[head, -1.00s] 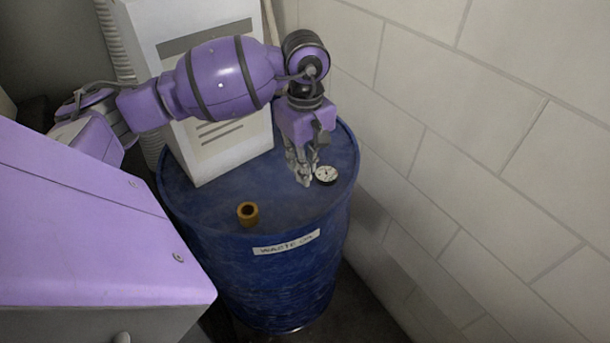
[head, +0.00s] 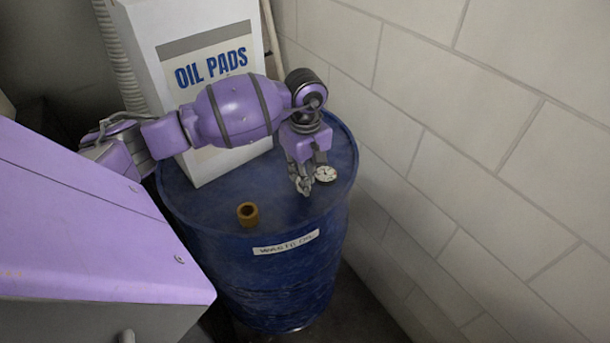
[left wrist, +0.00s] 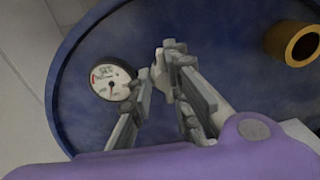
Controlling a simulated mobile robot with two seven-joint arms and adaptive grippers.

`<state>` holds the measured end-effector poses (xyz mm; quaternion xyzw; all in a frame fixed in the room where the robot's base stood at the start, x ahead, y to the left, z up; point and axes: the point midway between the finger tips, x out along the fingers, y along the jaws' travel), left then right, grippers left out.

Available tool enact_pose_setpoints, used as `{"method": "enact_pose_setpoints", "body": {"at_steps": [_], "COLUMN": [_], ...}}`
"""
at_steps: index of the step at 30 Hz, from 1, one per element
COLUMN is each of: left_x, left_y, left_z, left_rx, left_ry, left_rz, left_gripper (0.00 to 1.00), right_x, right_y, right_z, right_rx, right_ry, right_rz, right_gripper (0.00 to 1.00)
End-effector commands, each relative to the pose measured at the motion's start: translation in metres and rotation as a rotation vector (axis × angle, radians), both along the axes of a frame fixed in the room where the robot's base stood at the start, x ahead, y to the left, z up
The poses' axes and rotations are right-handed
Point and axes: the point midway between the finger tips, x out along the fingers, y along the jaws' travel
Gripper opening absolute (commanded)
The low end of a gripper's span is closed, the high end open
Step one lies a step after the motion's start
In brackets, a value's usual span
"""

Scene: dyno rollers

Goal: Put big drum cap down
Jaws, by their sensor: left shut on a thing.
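My left gripper (head: 303,188) is low over the right part of the blue drum's top (head: 220,202). Its fingers are shut on a small pale grey piece (left wrist: 158,74), seen between the fingertips in the left wrist view. This looks like the big drum cap, but the fingers hide most of it. I cannot tell whether it touches the drum top. The left gripper also fills the middle of the left wrist view (left wrist: 160,62). My right gripper is not in view.
A round white dial gauge (head: 326,173) lies close beside the fingers, on their right in the head view. A brown ring-shaped piece (head: 248,214) stands near the drum's front edge. A white oil pads box (head: 165,65) stands behind. A block wall (head: 450,150) is close on the right.

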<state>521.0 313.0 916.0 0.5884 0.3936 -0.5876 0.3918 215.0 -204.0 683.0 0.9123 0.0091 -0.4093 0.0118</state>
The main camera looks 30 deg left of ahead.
Motion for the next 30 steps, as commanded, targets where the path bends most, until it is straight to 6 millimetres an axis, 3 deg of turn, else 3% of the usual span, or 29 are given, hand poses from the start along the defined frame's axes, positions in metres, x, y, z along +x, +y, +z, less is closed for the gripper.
{"method": "enact_pose_setpoints", "body": {"at_steps": [2,3,7,16,20,30], "left_x": [-0.001,-0.001,-0.001,-0.001,0.000,0.001], "left_y": [0.000,0.000,0.000,0.000,0.000,0.000], "left_z": [-0.005,-0.005,-0.004,-0.003,0.007,0.074], "left_rx": [0.001,0.000,0.000,0.000,0.001,0.001], "left_ry": [0.003,0.003,0.003,0.003,0.000,-0.002], "left_rz": [0.000,0.000,0.000,0.000,0.000,0.000], "left_gripper": [0.00,0.19,0.36,0.36,0.36,0.36], "right_x": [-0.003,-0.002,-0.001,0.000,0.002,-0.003], "right_y": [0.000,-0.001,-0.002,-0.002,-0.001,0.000], "right_z": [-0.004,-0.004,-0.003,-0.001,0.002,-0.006], "right_rx": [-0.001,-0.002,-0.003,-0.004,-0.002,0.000], "right_ry": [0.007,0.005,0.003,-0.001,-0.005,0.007], "right_rz": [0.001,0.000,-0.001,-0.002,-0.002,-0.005], "right_gripper": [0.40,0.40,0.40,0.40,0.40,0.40]}}
